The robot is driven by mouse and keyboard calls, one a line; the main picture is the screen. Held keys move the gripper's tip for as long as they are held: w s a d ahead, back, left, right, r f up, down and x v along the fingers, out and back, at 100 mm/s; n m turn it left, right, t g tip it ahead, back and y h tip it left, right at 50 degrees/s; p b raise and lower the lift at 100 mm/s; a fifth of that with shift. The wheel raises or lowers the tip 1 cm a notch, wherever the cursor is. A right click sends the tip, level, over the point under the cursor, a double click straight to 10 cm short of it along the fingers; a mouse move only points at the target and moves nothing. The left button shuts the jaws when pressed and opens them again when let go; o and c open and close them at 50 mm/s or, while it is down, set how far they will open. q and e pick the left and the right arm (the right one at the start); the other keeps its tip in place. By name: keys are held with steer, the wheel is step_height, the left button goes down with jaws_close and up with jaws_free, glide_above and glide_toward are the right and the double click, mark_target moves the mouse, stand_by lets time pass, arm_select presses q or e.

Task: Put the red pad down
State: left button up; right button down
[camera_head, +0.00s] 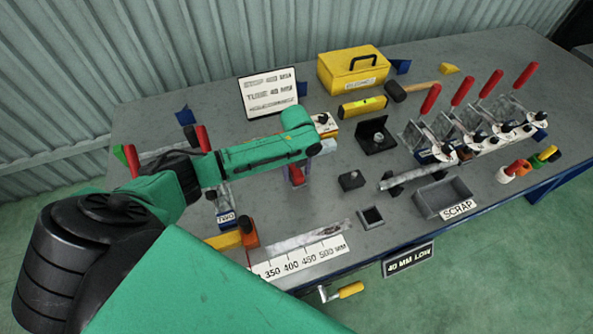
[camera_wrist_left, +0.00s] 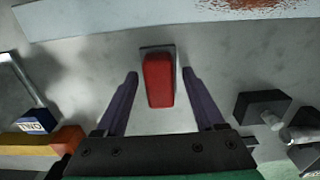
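The red pad (camera_wrist_left: 159,82) is a red block with a dark square plate at its far end, standing out over the grey table. In the left wrist view it lies between the two purple fingers of my left gripper (camera_wrist_left: 159,74), with a visible gap on each side. The gripper is open. In the head view the red pad (camera_head: 297,175) shows small below my left wrist, with a purple finger beside it; the rest is hidden by the arm. I cannot tell whether the pad touches the table. My right gripper is in neither view.
A black block (camera_head: 351,181) and the grey scrap tray (camera_head: 442,197) stand to the right. A ruler strip (camera_head: 300,262) lies at the front edge. Red-handled clamps (camera_head: 463,90) line the right side. A yellow toolbox (camera_head: 353,70) and a sign (camera_head: 268,93) stand behind.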

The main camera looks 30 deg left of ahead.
mark_target(297, 170)
arm_select(q)
step_height(297, 170, up, 12)
steer(key=shift+r+b, duration=0.15)
steer(key=shift+b, duration=0.3)
stand_by(0.4)
